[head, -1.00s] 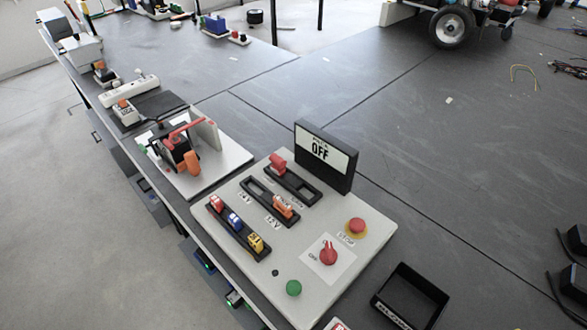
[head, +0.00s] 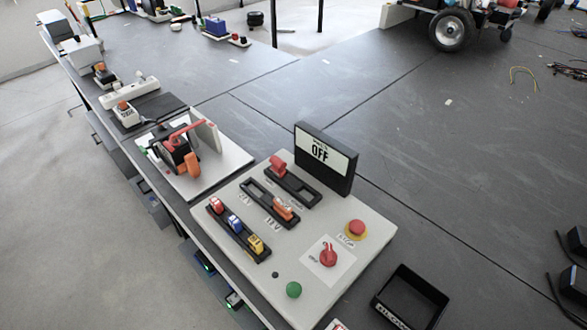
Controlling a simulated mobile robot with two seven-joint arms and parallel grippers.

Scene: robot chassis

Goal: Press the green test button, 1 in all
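The green button (head: 293,289) sits near the front edge of a light grey control panel (head: 322,228) on the dark workbench, in the head view. Nothing touches it or covers it. A small dark dot lies just to its upper left. A red rotary knob (head: 328,255) on a white label and a red stop button (head: 356,228) on a yellow ring are to its upper right. Neither of my grippers is in view.
Several coloured plugs sit in black slots (head: 237,232) on the panel's left. A black open tray (head: 410,297) stands right of the panel. A board with a red-handled device (head: 181,151) is at the upper left. The bench behind the display is largely clear.

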